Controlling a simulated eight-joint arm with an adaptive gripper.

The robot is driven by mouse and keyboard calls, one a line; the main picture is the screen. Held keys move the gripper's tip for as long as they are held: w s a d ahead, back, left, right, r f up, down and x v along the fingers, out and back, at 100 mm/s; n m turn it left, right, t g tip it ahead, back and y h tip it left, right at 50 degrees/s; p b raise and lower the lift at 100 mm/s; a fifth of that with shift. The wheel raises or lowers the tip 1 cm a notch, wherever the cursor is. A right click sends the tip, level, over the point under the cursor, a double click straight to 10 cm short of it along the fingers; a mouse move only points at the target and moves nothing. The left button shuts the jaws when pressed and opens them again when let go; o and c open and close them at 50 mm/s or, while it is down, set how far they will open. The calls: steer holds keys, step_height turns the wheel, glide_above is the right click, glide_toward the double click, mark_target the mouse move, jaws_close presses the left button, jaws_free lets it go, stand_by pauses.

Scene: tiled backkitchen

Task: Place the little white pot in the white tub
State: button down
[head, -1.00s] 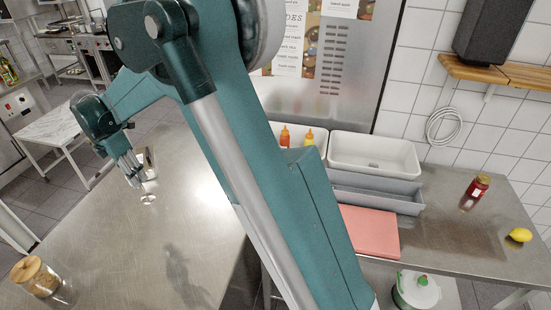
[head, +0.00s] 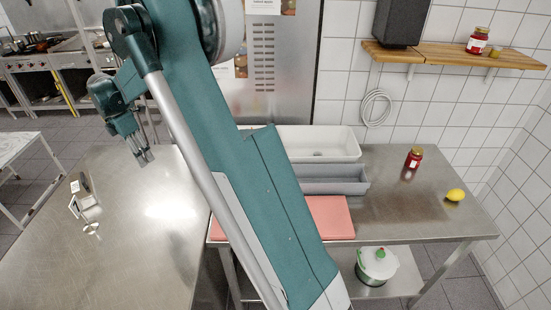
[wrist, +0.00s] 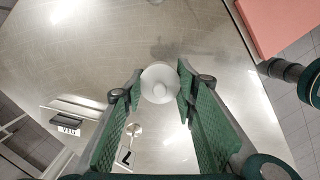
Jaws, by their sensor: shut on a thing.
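The little white pot (wrist: 160,84) shows from above in the wrist view as a round white thing with a small raised centre. My gripper (wrist: 158,88) is shut on it, with the pot between the fingertips. In the head view my gripper (head: 145,159) hangs over the near steel table at the left; the pot cannot be made out there. The white tub (head: 345,146) stands at the back of the right-hand steel table, against the wall. My arm hides its left part. What I see of its inside looks empty.
A grey bin (head: 345,186) stands in front of the tub, and a pink board (head: 335,222) lies nearer. A red jar (head: 414,158) and lemon (head: 455,195) are to the right. A gap separates the tables.

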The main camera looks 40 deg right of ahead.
steer(key=s+d+m, duration=0.2)
steer(key=d+m, duration=0.1)
steer(key=d, duration=1.5)
steer(key=s+d+m, duration=0.2)
steer(key=d, duration=1.5)
steer(key=s+d+m, duration=0.2)
steer(key=s+d, duration=0.3)
steer(key=d, duration=0.4)
steer(key=s+d+m+g, duration=0.1)
steer(key=s+d, duration=0.4)
steer(key=d, duration=0.5)
steer(key=s+d+m, duration=0.2)
steer(key=s+d, duration=0.4)
steer(key=d, duration=0.3)
step_height(320, 180, down, 11)
steer(key=shift+w, duration=0.3)
steer(key=shift+f, duration=0.1)
steer(key=shift+f, duration=3.1)
steer(key=shift+f, duration=1.85)
steer(key=shift+f, duration=0.15)
